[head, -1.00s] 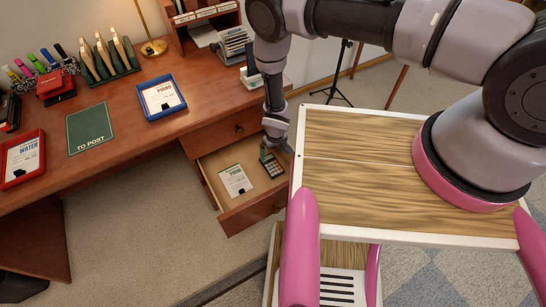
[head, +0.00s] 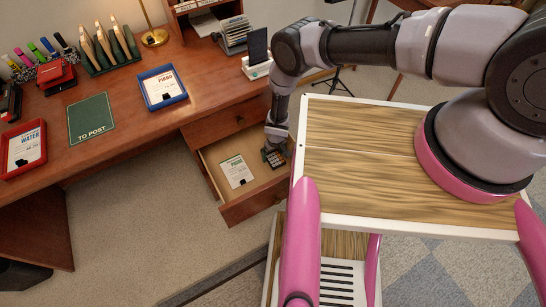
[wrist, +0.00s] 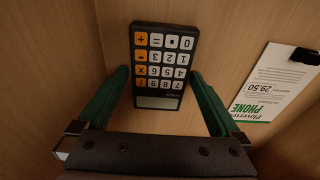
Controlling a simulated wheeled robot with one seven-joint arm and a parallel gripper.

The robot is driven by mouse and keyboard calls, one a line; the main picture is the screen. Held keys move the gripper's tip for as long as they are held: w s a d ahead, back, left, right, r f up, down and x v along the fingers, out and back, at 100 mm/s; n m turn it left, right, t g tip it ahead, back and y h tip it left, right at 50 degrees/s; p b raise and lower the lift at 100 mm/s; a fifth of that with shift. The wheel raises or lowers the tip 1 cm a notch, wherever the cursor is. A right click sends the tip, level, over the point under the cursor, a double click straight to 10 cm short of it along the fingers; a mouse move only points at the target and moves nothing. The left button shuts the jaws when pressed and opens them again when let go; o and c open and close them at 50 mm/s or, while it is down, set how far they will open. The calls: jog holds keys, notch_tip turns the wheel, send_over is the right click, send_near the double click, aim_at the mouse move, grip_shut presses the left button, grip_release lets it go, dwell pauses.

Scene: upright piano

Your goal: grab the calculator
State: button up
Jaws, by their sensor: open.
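The dark calculator (wrist: 164,62) with white and orange keys lies flat in the open drawer, and its upper part shows in the head view (head: 273,157). My gripper (wrist: 160,82) is open, with one green finger on each side of the calculator's display end. The calculator lies between the fingers, and I cannot tell whether either touches it. In the head view my gripper (head: 274,147) reaches down into the drawer and hides part of the calculator.
The open drawer (head: 214,174) has walls close around the gripper. A phone bill with a black clip (wrist: 271,88) lies beside the calculator. The desk (head: 130,125) above holds trays, a green folder and a phone on a stand.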

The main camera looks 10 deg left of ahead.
jog(key=c, duration=1.2)
jog(key=shift+o, duration=0.2)
jog(key=shift+r, duration=0.1)
